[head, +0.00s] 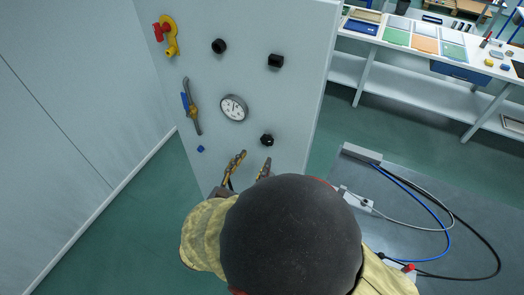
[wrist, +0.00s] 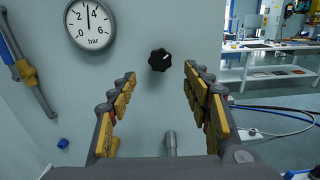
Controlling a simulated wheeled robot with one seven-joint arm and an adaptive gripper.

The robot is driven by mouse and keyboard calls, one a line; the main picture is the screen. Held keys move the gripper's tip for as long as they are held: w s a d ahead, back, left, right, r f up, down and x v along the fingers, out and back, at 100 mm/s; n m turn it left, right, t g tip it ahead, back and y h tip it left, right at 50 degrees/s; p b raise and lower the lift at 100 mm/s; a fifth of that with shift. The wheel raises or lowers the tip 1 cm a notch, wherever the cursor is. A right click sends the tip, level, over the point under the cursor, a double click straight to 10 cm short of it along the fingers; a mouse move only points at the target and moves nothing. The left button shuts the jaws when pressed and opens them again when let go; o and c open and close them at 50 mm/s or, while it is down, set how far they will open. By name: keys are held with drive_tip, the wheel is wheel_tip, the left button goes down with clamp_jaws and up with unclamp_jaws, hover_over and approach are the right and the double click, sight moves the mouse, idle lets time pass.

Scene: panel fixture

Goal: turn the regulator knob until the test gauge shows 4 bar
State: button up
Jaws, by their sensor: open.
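The regulator knob (head: 267,140) is black and lobed, low on the pale panel. In the wrist view the knob (wrist: 160,60) shows a white mark toward its upper right. The round white test gauge (head: 233,108) is up and left of it; in the wrist view the gauge (wrist: 90,25) has its needle nearly straight up, between 2 and 4, near 3 bar. My gripper (wrist: 159,72) is open, its yellow-padded fingers on either side of the knob's line and apart from it. In the head view my gripper (head: 254,161) is just below the knob, partly hidden by my arm.
The panel (head: 300,110) also carries a red-and-yellow valve (head: 168,35), two other black knobs (head: 219,46) (head: 275,61), a lever with a blue part (head: 191,105) and a small blue piece (head: 200,149). Cables (head: 445,215) lie over a grey surface at right. A workbench (head: 345,70) stands behind.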

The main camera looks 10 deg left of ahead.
sight(267, 142)
drive_tip(key=x, duration=0.6)
drive_tip(key=shift+w+d, duration=0.1)
drive_tip(key=shift+c, duration=1)
drive_tip(key=c, duration=1)
drive_tip(key=shift+o, duration=0.2)
drive_tip(key=shift+r+n+p, duration=0.1)
drive_tip(key=shift+n+p, duration=0.3)
drive_tip(key=shift+p, duration=0.25)
drive_tip(key=n+p, duration=0.3)
drive_tip(key=p, duration=0.2)
drive_tip(key=shift+r+n, duration=0.15)
drive_tip(key=shift+n, duration=0.25)
drive_tip(key=n+p, duration=0.3)
drive_tip(key=shift+d+p, duration=0.1)
drive_tip(key=shift+p, duration=0.2)
drive_tip(key=shift+n+p, duration=1.1)
drive_tip(key=shift+n, duration=0.1)
